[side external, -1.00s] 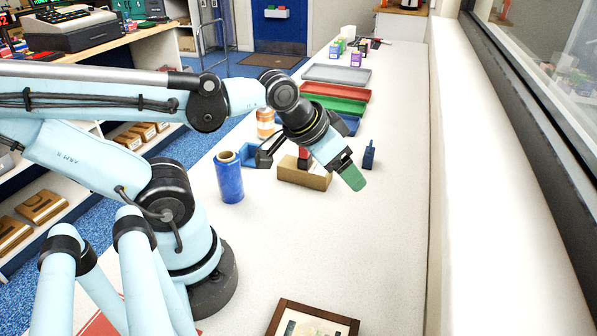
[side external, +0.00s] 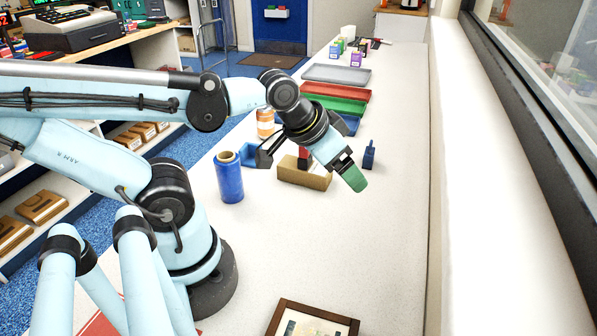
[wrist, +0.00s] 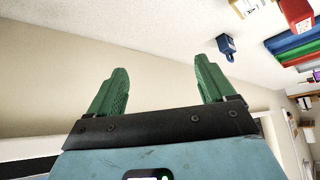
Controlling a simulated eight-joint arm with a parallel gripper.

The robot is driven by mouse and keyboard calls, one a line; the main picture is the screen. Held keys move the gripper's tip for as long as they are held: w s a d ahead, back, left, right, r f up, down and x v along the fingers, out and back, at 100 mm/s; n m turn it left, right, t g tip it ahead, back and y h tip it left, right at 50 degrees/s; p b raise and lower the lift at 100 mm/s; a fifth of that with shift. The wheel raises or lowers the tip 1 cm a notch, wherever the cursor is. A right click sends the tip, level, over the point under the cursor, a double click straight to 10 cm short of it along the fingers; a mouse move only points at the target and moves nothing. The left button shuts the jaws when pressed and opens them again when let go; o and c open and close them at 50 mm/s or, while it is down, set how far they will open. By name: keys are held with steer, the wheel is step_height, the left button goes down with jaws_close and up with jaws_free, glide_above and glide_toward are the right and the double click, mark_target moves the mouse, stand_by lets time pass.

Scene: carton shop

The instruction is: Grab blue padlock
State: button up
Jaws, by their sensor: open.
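The blue padlock (side external: 369,155) stands on the white counter, just beyond and to the right of my gripper in the side view. In the wrist view the padlock (wrist: 227,46) is small, upper right of centre, beyond the right fingertip. My gripper (side external: 354,178) is above the counter, with its green fingers pointing down and to the right. In the wrist view my gripper (wrist: 160,65) has its two green fingers spread wide, with nothing between them. The padlock is apart from the fingers.
A brown cardboard box (side external: 304,178) with a red item (side external: 304,153) sits left of my gripper. A blue roll (side external: 229,178) stands nearer the arm. Red (side external: 334,90) and green (side external: 332,104) trays lie farther back. A wall ledge (side external: 455,190) borders the right.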

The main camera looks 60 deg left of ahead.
steer(key=n+h, duration=0.7)
steer(key=n, duration=1.5)
glide_toward(369, 154)
steer(key=d+r, duration=0.1)
steer(key=d, duration=0.3)
steer(key=a+f+n+t, duration=0.1)
steer(key=a, duration=0.1)
steer(key=s+a+f+n+h, duration=0.1)
steer(key=a+f+n, duration=0.1)
steer(key=a, duration=0.1)
steer(key=a+f+n+t+h, duration=0.1)
steer(key=a+n, duration=0.1)
steer(key=shift+s+a+f+t, duration=0.2)
steer(key=shift+a+t, duration=0.05)
steer(key=shift+t, duration=0.05)
steer(key=x, duration=0.6)
steer(key=shift+w+d, duration=0.15)
steer(key=shift+w, duration=0.05)
steer(key=shift+r+x, duration=0.2)
steer(key=shift+x, duration=2.5)
steer(key=shift+d, duration=0.15)
